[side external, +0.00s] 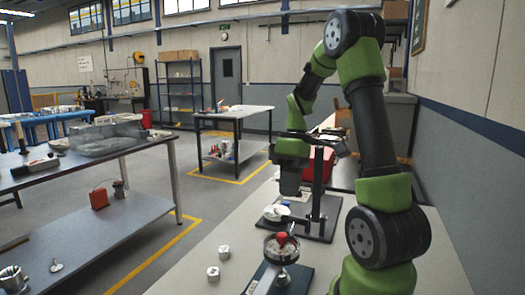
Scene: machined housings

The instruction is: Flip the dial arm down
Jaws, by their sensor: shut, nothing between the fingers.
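A dark upright stand (319,185) rises from a flat dark base plate (322,232) on the bench, with a horizontal bar near its top. Which piece is the dial arm is not clear at this size. A white round part (276,212) sits on the left of that base plate. Nearer the camera, a round metal housing (281,252) with a red knob on it stands on a dark blue base (296,283). My gripper (290,193) points down just left of the upright, above the white part. It is shut and empty; whether it touches the stand cannot be told.
Two small metal cylinders (218,262) stand on the light bench (190,280) to the left of the housing. A red object (320,166) is behind the stand. The bench's left front is mostly clear. Other tables stand farther off.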

